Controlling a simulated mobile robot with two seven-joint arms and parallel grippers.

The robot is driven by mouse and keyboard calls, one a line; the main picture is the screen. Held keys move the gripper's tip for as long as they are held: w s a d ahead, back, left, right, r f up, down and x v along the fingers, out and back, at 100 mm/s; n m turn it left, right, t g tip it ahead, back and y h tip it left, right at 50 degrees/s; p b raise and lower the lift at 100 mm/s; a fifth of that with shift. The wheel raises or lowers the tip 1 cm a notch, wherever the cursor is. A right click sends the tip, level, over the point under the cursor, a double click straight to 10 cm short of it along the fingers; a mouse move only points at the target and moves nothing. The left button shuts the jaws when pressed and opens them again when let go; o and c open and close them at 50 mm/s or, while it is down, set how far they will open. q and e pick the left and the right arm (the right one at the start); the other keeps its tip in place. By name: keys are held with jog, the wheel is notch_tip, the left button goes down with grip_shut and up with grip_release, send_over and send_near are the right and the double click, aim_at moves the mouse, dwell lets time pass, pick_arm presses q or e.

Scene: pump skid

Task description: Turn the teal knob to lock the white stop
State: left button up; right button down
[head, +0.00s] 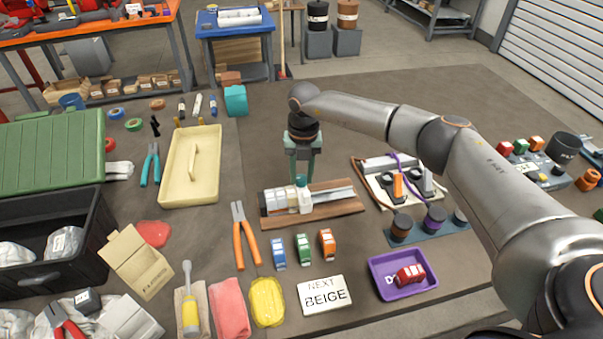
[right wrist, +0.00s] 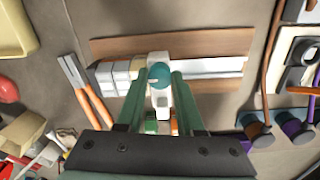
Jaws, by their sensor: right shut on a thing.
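The teal knob (head: 302,181) sits on top of the white stop (head: 304,202), which stands on a silver rail (head: 336,194) on a wooden board (head: 345,209). Pale blocks (head: 275,201) sit side by side on the rail, against the stop's left side. My right gripper (head: 303,177) points down from above, with one green finger on each side of the knob, shut on it. The right wrist view shows the knob (right wrist: 159,76) between the fingertips (right wrist: 159,82) and the white stop (right wrist: 158,100) below it. My left gripper is not in view.
Orange pliers (head: 245,236) lie left. A purple tray (head: 377,266) holds a red block. A clamp board (head: 378,190) lies right.

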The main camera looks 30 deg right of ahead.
aim_at(303, 178)
jog(key=c, duration=0.5)
grip_release()
jog(key=shift+r, duration=0.1)
notch_tip(303, 178, up, 12)
jog(key=shift+d+r+b, duration=0.15)
jog(key=shift+r+b, duration=0.05)
jog(key=shift+b, duration=0.45)
jog(key=shift+s, duration=0.1)
